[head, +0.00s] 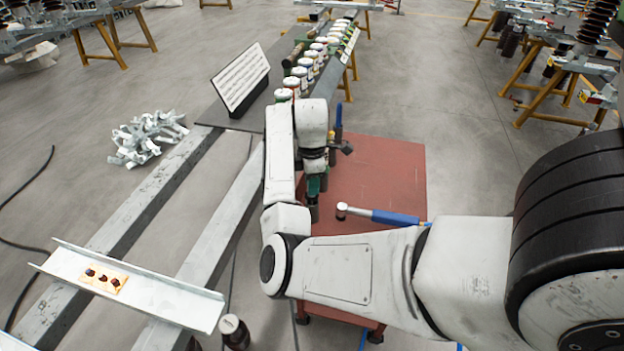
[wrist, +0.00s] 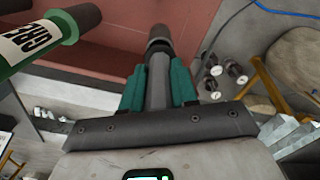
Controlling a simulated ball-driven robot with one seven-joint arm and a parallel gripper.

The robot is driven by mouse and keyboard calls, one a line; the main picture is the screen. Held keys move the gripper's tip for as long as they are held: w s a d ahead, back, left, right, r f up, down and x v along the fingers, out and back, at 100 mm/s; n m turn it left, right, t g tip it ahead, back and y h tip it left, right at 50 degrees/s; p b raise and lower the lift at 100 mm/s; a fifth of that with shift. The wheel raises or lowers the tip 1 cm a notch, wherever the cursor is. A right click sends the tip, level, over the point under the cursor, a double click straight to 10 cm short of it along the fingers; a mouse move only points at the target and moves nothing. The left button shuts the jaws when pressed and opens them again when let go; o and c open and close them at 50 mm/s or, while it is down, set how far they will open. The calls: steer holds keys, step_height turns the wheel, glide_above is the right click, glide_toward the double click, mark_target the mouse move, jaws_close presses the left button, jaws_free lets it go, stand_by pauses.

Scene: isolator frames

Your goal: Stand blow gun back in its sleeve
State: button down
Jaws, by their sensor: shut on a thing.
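My gripper (wrist: 158,72) shows two teal fingers closed on the sides of a grey cylindrical tool with a dark, wider end, which looks like the blow gun (wrist: 158,48). The tool points away from the wrist over the red-brown table. In the head view my gripper (head: 314,185) is over the red table (head: 385,175), partly hidden by my arm. A dark upright tube (head: 335,152) with a blue-topped item (head: 338,116) stands at the table's far left edge. I cannot tell which tube is the blow gun's sleeve.
A blue-handled hammer-like tool (head: 390,217) lies on the red table near my forearm. A green labelled bottle-like thing (wrist: 38,45) is close at the left in the wrist view. A grey bench (head: 250,117) with a row of capped jars and a sign (head: 241,78) stands behind.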

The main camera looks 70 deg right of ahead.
steer(key=shift+f+b, duration=0.3)
steer(key=shift+f, duration=0.85)
steer(key=c, duration=0.8)
jaws_free()
steer(key=shift+r, duration=0.1)
step_height(320, 180, up, 11)
steer(key=shift+f+p, duration=0.15)
steer(key=shift+p, duration=0.6)
